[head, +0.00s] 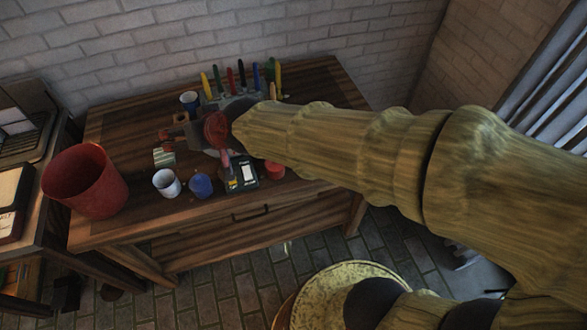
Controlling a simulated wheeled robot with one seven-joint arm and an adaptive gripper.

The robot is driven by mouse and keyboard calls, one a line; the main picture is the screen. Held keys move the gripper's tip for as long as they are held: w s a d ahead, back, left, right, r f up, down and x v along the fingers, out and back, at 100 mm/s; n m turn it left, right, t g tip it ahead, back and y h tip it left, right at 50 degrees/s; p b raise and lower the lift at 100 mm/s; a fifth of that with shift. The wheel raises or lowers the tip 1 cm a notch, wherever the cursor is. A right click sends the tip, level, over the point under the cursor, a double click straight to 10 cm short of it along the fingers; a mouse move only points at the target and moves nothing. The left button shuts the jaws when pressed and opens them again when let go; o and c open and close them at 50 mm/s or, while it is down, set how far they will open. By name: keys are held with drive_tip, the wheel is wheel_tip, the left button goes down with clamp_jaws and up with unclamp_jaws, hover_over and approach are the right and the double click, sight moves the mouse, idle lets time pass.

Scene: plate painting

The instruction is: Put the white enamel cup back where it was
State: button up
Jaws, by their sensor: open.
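A white cup (166,184) stands upright near the front edge of the wooden desk (120,212), left of a small blue cup (201,186). It looks like the white enamel cup. Another small cup, blue and white (189,101), stands farther back, behind my gripper. My wrist and arm hide part of the desk's right side.
A large red bin (88,182) stands at the desk's left end. A rack of upright coloured tools (235,92) is at the back. A dark box with a white label (242,174) and a red item (274,170) lie near the front. A brick wall (200,35) rises behind.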

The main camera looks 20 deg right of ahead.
drive_tip(key=s+d+m+g+h, duration=0.1)
drive_tip(key=s+d+g+h, duration=0.2)
drive_tip(key=s+d, duration=1.7)
drive_tip(key=shift+d+f+h, duration=0.2)
drive_tip(key=shift+d+h, duration=0.8)
drive_tip(key=shift+d, duration=0.2)
